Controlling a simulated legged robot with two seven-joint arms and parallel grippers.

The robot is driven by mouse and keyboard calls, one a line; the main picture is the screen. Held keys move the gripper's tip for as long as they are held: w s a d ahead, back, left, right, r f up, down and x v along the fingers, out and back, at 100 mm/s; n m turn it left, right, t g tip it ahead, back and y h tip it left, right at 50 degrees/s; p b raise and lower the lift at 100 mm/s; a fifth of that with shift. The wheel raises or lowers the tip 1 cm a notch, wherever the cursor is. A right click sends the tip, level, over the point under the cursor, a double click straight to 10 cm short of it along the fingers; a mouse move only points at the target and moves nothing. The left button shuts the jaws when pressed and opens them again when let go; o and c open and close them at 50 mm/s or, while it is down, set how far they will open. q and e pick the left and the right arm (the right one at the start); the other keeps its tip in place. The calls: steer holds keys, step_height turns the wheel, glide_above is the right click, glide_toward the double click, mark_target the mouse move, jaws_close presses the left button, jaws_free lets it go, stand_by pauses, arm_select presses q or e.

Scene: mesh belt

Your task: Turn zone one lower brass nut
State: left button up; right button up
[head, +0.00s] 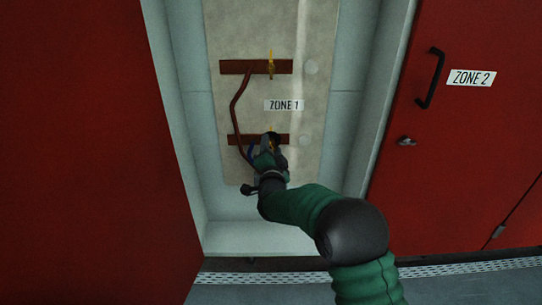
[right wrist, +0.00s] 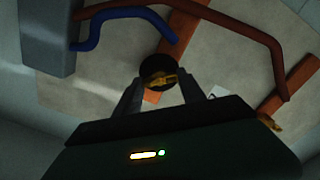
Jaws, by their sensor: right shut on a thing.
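The zone one lower brass nut (right wrist: 160,80) sits on a dark round piece at the lower red-brown bar (head: 243,140). In the head view my right gripper (head: 270,146) covers most of it, and only a small yellow tip shows above. In the right wrist view the two fingers of my right gripper (right wrist: 160,88) stand on either side of the nut, shut on it. The upper brass piece (head: 271,64) stands upright on the upper bar (head: 240,67), clear of my gripper. My left gripper is not in view.
The panel (head: 235,105) with the ZONE 1 label (head: 284,105) is recessed between grey cabinet walls. A red-brown pipe (head: 234,110) joins the bars; a blue pipe (right wrist: 120,17) runs near a grey block (right wrist: 48,35). A red ZONE 2 door (head: 480,130) is at right.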

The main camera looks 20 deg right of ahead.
steer(key=shift+f+m+b, duration=0.2)
steer(key=shift+m+b, duration=1.35)
steer(key=shift+m, duration=0.1)
steer(key=shift+f+m+b, duration=0.15)
steer(key=shift+m+b, duration=1.35)
steer(key=shift+m, duration=0.15)
steer(key=o, duration=1.4)
steer(key=shift+d, duration=0.1)
steer(key=shift+c, duration=0.2)
steer(key=shift+r, duration=0.15)
steer(key=shift+s, duration=0.1)
